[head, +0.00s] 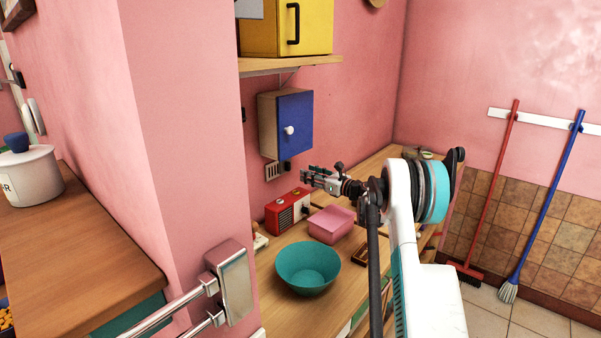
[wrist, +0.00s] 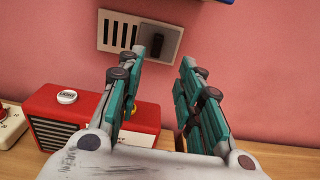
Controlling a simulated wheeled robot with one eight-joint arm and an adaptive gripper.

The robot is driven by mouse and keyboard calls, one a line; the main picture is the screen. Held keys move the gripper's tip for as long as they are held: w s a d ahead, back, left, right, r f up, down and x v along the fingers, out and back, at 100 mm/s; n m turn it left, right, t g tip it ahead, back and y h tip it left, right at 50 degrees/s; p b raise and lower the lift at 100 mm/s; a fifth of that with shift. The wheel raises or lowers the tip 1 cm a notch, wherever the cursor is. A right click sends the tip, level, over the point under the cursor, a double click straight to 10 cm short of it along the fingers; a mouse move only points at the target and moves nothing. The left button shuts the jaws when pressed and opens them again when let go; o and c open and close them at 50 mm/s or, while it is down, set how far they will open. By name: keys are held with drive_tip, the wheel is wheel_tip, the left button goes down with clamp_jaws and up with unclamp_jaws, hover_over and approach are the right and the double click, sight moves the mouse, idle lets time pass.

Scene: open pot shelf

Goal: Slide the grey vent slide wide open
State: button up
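The vent (wrist: 104,32) is a small panel on the pink wall, near the top middle of the wrist view. Several dark upright slots show on its left part. The grey slide (wrist: 173,46) covers its right part and carries a dark upright knob (wrist: 152,42). The vent also shows small in the head view (head: 272,171), under the blue cabinet. My gripper (wrist: 164,60) is open and empty, its two teal-padded fingers pointing at the wall below the knob. A gap to the wall seems to remain. In the head view my gripper (head: 306,176) is right of the vent.
A red radio (wrist: 70,120) stands on the wooden counter below the vent, close to my left finger in the wrist view. A blue cabinet (head: 295,120) hangs above. A pink box (head: 331,224) and a teal bowl (head: 308,267) stand on the counter.

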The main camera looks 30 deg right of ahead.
drive_tip(key=v, duration=0.3)
drive_tip(key=shift+s+d, duration=0.1)
drive_tip(key=shift+s, duration=0.15)
